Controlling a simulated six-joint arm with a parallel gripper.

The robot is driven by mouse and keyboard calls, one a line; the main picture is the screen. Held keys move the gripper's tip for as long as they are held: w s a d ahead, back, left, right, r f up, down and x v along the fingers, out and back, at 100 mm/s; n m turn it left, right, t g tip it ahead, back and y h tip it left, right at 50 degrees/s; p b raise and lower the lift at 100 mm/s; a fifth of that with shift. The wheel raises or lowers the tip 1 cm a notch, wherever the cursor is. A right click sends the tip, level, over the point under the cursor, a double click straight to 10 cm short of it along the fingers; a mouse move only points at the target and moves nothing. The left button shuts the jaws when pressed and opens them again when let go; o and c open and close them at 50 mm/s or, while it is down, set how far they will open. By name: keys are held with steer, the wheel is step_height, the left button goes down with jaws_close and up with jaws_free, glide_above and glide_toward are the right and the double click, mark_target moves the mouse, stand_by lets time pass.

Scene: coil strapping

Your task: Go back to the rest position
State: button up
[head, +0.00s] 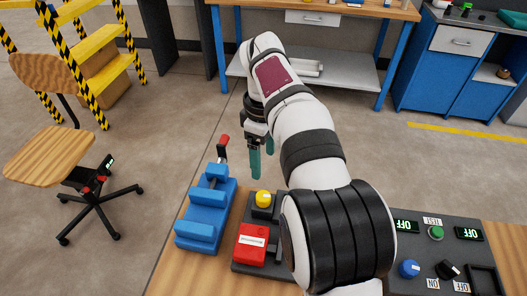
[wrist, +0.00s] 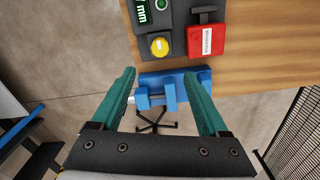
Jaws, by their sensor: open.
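My gripper (head: 261,164) hangs from my raised arm with its teal fingers pointing down, near the far edge of the wooden bench (head: 170,274). In the wrist view its two fingers (wrist: 158,78) are spread apart with nothing held between them. A blue clamp-like block (head: 206,215) with a red-tipped lever (head: 223,145) stands on the bench, below and left of the gripper in the head view. The blue block also shows beyond and between the fingers in the wrist view (wrist: 170,92). The gripper appears apart from it.
A yellow knob (head: 263,198) and red box (head: 252,244) sit beside the blue block. A control panel (head: 452,252) with displays reading OFF lies right of my arm. A chair (head: 50,155), yellow steps (head: 100,45) and a rear workbench (head: 330,12) stand beyond open floor.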

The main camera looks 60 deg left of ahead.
steer(key=shift+r, duration=0.65)
